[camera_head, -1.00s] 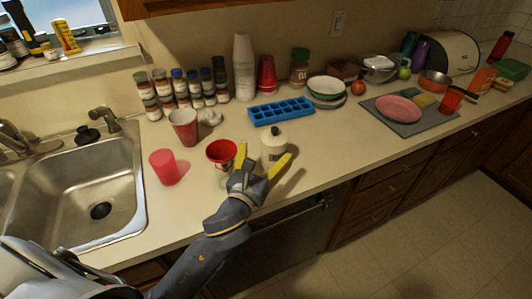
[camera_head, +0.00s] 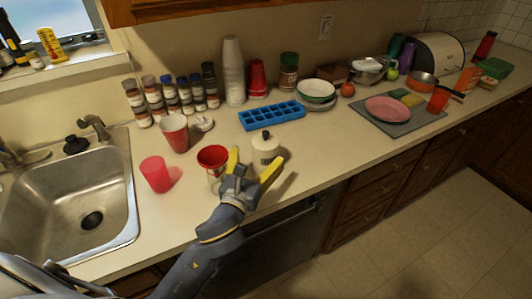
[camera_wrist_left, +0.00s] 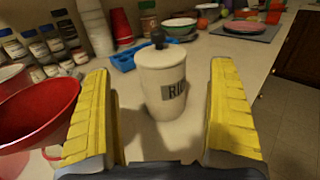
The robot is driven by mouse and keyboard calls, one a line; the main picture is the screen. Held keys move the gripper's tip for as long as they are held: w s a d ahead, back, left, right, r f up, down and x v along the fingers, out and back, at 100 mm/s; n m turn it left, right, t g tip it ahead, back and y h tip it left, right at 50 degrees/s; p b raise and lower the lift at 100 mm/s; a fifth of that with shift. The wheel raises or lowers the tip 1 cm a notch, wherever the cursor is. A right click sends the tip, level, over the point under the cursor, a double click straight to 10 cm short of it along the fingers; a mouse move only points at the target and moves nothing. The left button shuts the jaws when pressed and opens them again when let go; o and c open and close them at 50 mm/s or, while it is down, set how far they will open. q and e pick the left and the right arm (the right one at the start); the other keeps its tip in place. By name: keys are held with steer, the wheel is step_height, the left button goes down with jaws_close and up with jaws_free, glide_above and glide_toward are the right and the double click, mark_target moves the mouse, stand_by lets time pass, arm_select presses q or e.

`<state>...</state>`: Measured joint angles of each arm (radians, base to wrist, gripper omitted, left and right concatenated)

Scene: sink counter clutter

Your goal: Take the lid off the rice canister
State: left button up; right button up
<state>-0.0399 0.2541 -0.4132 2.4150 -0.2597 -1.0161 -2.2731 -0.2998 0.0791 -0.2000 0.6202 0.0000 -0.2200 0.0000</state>
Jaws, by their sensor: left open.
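The rice canister (camera_head: 265,154) is a small cream cylinder with a black-knobbed lid, standing upright on the counter. In the left wrist view the canister (camera_wrist_left: 165,92) shows a dark label reading "RI", the rest turned out of sight. Its lid (camera_wrist_left: 160,55) sits on top, with a black knob. My left gripper (camera_head: 251,172) is open, with yellow fingers, just in front of the canister. In the left wrist view the canister stands beyond and between the two fingers (camera_wrist_left: 166,120), apart from both. My right gripper is not in view.
A red funnel-like cup (camera_head: 213,157) stands close left of my left gripper. A pink cup (camera_head: 156,175) and a red-white cup (camera_head: 175,133) are farther left, by the sink (camera_head: 70,205). A blue ice tray (camera_head: 272,116) lies behind the canister.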

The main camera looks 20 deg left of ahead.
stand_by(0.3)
arm_select(q)
steer(key=c, duration=1)
